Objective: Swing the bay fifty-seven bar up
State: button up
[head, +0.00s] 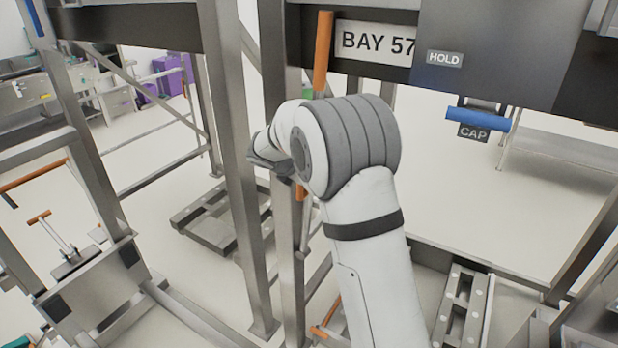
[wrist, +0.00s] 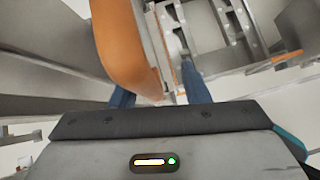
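An orange bar (head: 323,52) stands upright just left of the BAY 57 sign (head: 375,41) in the head view. Its lower part passes behind my arm. In the wrist view a large orange piece (wrist: 125,45) is very close and looks like this bar. My gripper's blue fingers (wrist: 160,90) show apart on either side of the lower end of the orange piece. I cannot tell whether they touch it. In the head view my wrist hides the fingers.
Grey steel posts (head: 232,120) stand close to the left of my wrist. A dark panel with a HOLD label (head: 445,59) and a blue handle (head: 478,119) above a CAP label (head: 473,132) are at the right. A frame with an orange T-handle (head: 39,217) is at lower left.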

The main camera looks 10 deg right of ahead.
jog(key=b+v, duration=0.1)
jog(key=v, duration=0.6)
jog(key=shift+r+b, duration=0.15)
jog(key=shift+b, duration=0.2)
jog(key=shift+s+a, duration=0.1)
jog(key=shift+s, duration=0.05)
jog(key=s+d+m+g+y+b, duration=0.1)
jog(key=s+d+m+b, duration=0.15)
jog(key=s+m, duration=0.5)
jog(key=s+d+m+g+y+b, duration=0.15)
jog(key=s+d+m, duration=0.25)
jog(key=s, duration=0.6)
jog(key=s+f+m+y, duration=0.2)
jog(key=s+m, duration=0.4)
jog(key=s, duration=0.3)
jog(key=s+f+m+y+b, duration=0.1)
jog(key=s+f+m, duration=0.4)
jog(key=s, duration=0.5)
jog(key=shift+f+m+y+b, duration=0.25)
jog(key=shift+m+y, duration=0.2)
jog(key=shift+m, duration=0.7)
jog(key=shift+s, duration=0.1)
